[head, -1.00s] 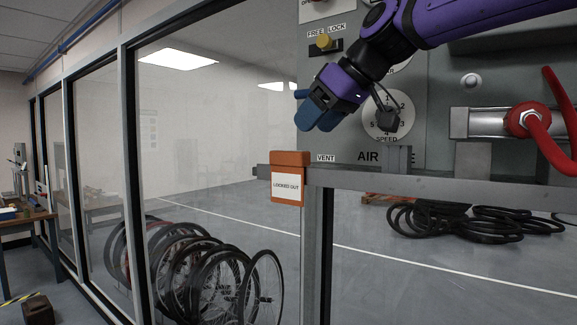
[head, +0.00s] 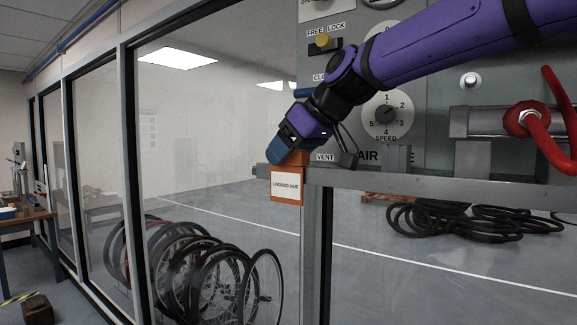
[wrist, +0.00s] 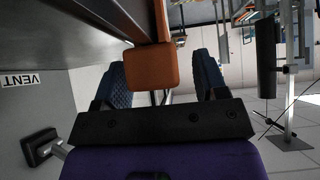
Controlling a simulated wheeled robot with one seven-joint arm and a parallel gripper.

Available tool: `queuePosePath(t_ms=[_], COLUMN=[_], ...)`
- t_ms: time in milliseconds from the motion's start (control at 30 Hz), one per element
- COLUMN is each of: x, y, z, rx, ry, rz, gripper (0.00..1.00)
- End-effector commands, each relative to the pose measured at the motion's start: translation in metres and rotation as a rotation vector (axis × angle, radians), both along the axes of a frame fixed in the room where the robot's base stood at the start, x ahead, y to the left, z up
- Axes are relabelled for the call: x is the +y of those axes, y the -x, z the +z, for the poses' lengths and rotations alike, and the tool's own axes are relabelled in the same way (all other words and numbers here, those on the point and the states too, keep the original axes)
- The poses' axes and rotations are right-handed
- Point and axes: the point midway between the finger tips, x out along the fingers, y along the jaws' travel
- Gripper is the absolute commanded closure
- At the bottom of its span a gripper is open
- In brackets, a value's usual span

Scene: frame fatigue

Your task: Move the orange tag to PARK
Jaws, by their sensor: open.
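The orange tag (head: 286,184) hangs over the left end of the grey rail, just left of the VENT label (head: 325,157). Its white front face reads LOCKED OUT. My gripper (head: 278,153) is at the tag's top and hides part of it. In the wrist view the tag's orange top block (wrist: 152,68) lies between the two blue fingers of my open gripper (wrist: 163,78), with a gap showing on the right side. No label reading PARK can be made out in either view.
The grey rail (head: 440,180) runs right from the tag below the panel. A speed dial (head: 388,112), a FREE/LOCK switch (head: 323,41) and a red hose (head: 530,120) are on or near the panel. Bicycle wheels (head: 215,275) stand behind the glass.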

Motion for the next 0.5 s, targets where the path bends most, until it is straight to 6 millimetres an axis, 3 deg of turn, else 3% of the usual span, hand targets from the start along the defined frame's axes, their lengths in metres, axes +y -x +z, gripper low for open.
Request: queuePosePath(t_ms=[33, 267, 500], x=[-0.0001, -0.0002, -0.0002], y=[0.0001, 0.0001, 0.0002], z=[0.0000, 0.0001, 0.0003], rx=[0.000, 0.000, 0.000], ry=[0.000, 0.000, 0.000], rz=[0.000, 0.000, 0.000], gripper=[0.34, 0.87, 0.87])
